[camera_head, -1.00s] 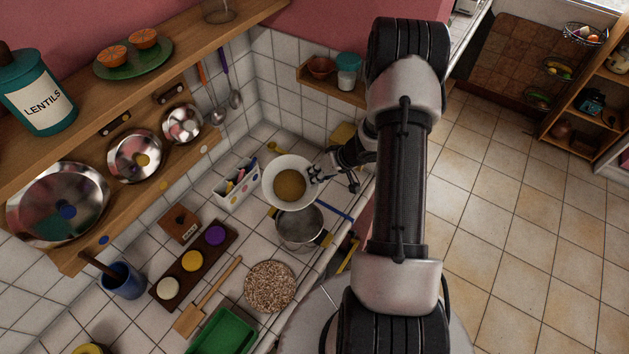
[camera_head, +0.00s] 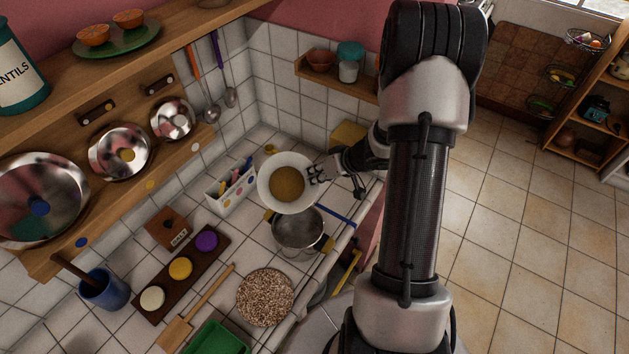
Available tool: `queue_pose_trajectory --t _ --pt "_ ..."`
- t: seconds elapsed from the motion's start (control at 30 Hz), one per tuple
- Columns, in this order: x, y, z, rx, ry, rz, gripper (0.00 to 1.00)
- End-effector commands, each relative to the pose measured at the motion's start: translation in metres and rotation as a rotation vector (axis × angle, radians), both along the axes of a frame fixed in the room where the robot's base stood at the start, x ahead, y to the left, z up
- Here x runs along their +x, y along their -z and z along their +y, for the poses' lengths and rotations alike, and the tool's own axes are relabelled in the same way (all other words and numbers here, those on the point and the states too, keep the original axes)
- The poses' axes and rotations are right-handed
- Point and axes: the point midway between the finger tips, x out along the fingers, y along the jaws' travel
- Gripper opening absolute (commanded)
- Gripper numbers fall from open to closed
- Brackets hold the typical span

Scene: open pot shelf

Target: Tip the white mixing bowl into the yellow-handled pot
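The white mixing bowl (camera_head: 268,197) has brown-yellow contents (camera_head: 288,184) in its bottom. My gripper (camera_head: 318,174) is shut on the bowl's right rim and holds it above the counter, just behind the pot. The bowl looks close to level, and its contents stay inside. The steel pot (camera_head: 299,232) with yellow handles (camera_head: 328,244) stands upright on the counter. Its inside looks empty. The bowl's front edge covers part of the pot's back rim in this view.
A white box of utensils (camera_head: 232,192) stands left of the bowl. A speckled round mat (camera_head: 265,297), a wooden spatula (camera_head: 195,308) and a green tray (camera_head: 217,340) lie in front. A blue stick (camera_head: 334,214) lies right of the pot, near the counter edge. A wall shelf (camera_head: 335,78) is behind.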

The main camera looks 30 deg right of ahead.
Motion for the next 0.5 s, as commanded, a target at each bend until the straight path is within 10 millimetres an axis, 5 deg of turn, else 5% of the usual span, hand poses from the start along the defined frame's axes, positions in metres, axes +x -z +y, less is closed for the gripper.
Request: queue_pose_trajectory --t 0.5 --pt "-0.0032 0.0018 0.0004 -0.023 0.001 -0.081 0.0"
